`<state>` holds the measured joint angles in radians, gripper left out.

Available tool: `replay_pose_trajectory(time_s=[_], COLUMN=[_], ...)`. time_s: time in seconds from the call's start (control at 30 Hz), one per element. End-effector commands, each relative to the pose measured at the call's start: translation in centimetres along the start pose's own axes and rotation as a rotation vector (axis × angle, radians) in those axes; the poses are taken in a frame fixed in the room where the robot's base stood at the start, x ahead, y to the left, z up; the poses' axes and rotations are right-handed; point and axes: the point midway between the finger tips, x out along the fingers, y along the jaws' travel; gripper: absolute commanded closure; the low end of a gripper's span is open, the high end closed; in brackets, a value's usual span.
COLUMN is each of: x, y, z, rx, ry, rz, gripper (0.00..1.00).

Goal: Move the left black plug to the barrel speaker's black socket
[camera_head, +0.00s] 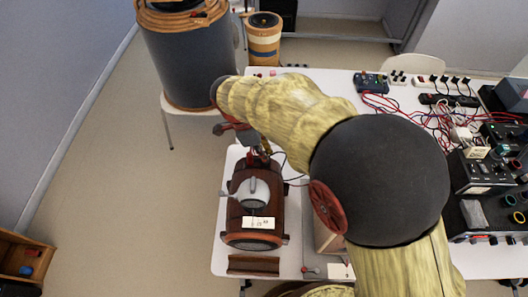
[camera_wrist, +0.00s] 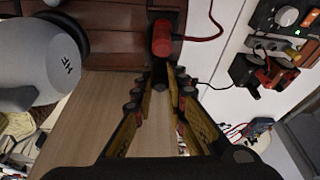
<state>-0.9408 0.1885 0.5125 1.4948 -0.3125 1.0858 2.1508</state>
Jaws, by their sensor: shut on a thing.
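The barrel speaker (camera_head: 238,212) is a brown wooden barrel lying on the white table, with a pale cone on it. Its brown slats (camera_wrist: 112,48) fill the top of the wrist view. A red plug (camera_wrist: 162,38) with a red cable is at the dark panel on the barrel's end. My gripper (camera_wrist: 172,78) is shut on a dark plug (camera_wrist: 173,92), largely hidden between the fingers, just below the red plug. A black cable runs right from there. The black socket is not clearly visible; whether the held plug touches it I cannot tell.
My arm crosses the middle of the head view and hides part of the table. Instruments and tangled red cables (camera_head: 412,110) cover the table's right side. A large dark drum (camera_head: 188,60) stands behind left. A brown wooden stand (camera_head: 252,264) lies in front of the barrel.

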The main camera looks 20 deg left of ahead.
Motion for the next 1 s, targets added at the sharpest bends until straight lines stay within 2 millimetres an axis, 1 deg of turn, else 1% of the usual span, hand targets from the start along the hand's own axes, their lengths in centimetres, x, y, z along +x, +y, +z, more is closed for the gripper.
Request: replay_pose_trajectory(time_s=[0.27,0.3,0.63,1.0], x=[0.60,0.54,0.46,0.29], y=[0.07,0.06,0.03,0.02], z=[0.16,0.14,0.14,0.09], rx=[-0.001,0.000,0.000,0.000], ry=[0.001,0.001,0.000,0.000], rz=[0.002,0.002,0.001,0.000], gripper=[1.00,0.84,0.65,0.65])
